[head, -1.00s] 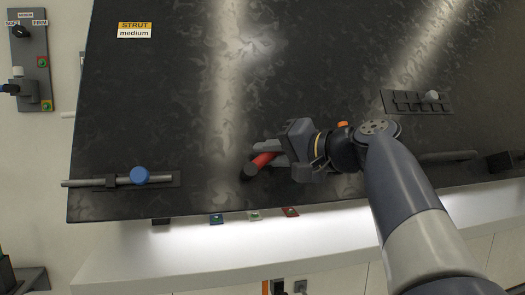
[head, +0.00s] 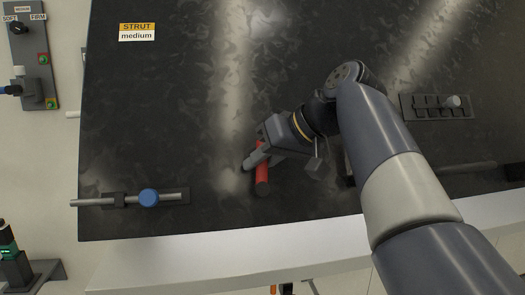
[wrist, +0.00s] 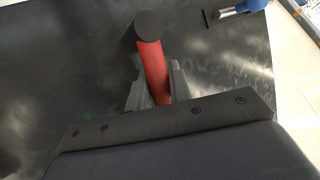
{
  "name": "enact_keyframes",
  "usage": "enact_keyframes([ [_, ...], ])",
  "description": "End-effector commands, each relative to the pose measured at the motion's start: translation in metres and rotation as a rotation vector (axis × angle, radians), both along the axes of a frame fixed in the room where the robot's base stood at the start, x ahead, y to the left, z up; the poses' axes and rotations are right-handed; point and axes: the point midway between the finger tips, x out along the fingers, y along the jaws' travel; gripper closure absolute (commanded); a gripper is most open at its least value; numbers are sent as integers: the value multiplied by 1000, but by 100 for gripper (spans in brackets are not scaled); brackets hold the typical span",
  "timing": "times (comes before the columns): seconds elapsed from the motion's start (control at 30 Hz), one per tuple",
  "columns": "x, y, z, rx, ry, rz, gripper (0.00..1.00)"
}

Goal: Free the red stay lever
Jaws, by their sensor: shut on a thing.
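The red stay lever (head: 262,175) is a red bar with a dark round end, on the dark panel. In the head view it points down the picture from my gripper. My gripper (head: 256,162) is shut on the lever, with the jaws on either side of the red bar. In the wrist view the red bar (wrist: 152,70) rises between the fingers (wrist: 155,95) and its black end cap stands clear beyond them. The lever's base is hidden by my gripper.
A grey bolt with a blue knob (head: 149,198) sits at the panel's lower left. A slotted plate with a pale knob (head: 453,101) is on the right. A strut label (head: 137,32) marks the upper left. A white ledge (head: 230,262) runs below the panel edge.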

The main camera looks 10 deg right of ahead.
Motion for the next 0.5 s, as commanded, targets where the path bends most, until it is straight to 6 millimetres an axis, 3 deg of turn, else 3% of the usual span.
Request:
enact_keyframes([
  [0.5, -5, 5, -2, -103, 9, 51, 100],
])
